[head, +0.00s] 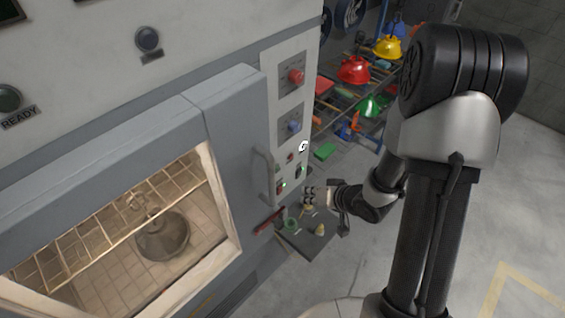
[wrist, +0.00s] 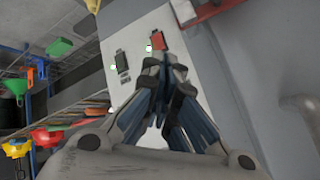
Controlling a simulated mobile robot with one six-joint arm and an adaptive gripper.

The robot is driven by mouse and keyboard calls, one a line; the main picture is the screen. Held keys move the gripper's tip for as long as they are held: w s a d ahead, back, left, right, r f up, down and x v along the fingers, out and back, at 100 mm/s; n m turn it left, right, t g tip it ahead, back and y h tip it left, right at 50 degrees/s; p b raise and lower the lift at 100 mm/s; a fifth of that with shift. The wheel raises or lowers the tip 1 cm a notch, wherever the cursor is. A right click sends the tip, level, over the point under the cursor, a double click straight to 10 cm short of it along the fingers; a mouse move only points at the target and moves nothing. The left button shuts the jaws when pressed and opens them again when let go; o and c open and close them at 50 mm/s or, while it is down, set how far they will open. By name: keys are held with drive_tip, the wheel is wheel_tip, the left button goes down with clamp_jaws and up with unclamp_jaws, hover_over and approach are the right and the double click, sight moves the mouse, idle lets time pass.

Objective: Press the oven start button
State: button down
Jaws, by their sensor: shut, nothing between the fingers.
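The oven (head: 228,140) stands at the left in the head view, its door shut. Its pale control panel (head: 268,62) has a red knob (head: 296,76), a blue knob (head: 294,126) and small buttons and switches lower down. A red button (wrist: 157,40) shows just beyond my fingertips in the wrist view, with a dark switch (wrist: 122,60) beside it. No start label is readable. My gripper (head: 306,197) is shut and empty, in front of the panel's lower part; it also shows in the wrist view (wrist: 166,62). I cannot tell whether it touches the panel.
A door handle (head: 264,176) sticks out left of the panel. A small shelf (head: 305,237) with small items lies below my gripper. Open floor lies at the right.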

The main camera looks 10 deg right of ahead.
sight(277, 168)
drive_tip(key=w+a, duration=0.5)
drive_tip(key=w, duration=0.2)
idle(0.6)
drive_tip(key=shift+w+a, duration=0.2)
idle(1.2)
drive_tip(key=shift+w+a, duration=0.15)
drive_tip(key=shift+w, duration=0.1)
drive_tip(key=shift+w+a+p, duration=0.25)
drive_tip(key=shift+w+p, duration=0.05)
drive_tip(key=shift+p, duration=0.15)
idle(0.6)
drive_tip(key=shift+s+d, duration=0.5)
drive_tip(key=shift+s, duration=0.15)
